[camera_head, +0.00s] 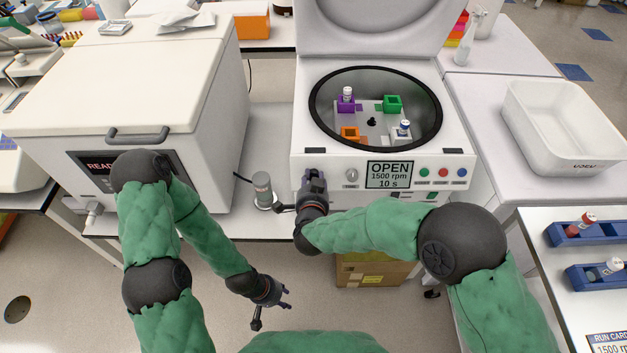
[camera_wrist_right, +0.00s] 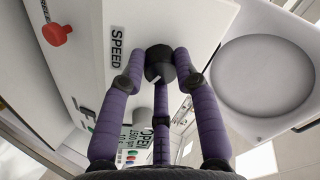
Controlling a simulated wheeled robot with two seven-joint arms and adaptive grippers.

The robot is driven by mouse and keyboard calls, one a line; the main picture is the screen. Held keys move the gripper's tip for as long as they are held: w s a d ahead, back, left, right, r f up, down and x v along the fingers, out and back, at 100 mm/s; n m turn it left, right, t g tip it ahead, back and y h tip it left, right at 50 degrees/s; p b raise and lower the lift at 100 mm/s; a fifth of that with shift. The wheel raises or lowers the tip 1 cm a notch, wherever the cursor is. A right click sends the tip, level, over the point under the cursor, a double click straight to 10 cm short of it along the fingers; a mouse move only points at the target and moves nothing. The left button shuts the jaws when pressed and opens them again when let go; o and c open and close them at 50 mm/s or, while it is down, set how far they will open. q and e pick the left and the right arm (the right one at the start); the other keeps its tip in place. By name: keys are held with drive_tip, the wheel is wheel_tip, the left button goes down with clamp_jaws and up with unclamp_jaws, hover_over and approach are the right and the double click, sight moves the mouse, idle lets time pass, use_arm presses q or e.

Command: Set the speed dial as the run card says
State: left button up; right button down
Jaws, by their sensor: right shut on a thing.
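The speed dial (camera_wrist_right: 160,64), a dark round knob with a pale pointer line, sits beside the SPEED label (camera_wrist_right: 116,47) in the right wrist view. The purple fingers of my right gripper (camera_wrist_right: 158,75) are shut around it. In the head view my right gripper (camera_head: 314,183) is at the left of the centrifuge's front panel and hides the dial. The display (camera_head: 389,174) reads OPEN, 1500 rpm, 10 s. The run card (camera_head: 607,343) is cut off at the bottom right; "1500 r" is legible. My left gripper (camera_head: 272,293) hangs open and empty, low in front of the bench.
The centrifuge (camera_head: 466,166) has its lid up, with colored buckets and tubes inside. A grey cylinder (camera_head: 262,188) stands left of my right gripper. A white freezer-like box (camera_head: 206,120) is at left, a white tray (camera_head: 540,140) at right. Blue tube racks (camera_head: 570,235) lie near the run card.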

drive_tip(key=shift+s+f, duration=0.15)
drive_tip(key=shift+f, duration=0.1)
drive_tip(key=c, duration=0.9)
unclamp_jaws()
drive_tip(key=shift+a, duration=0.1)
drive_tip(key=shift+r, duration=0.1)
drive_tip(key=v, duration=1.2)
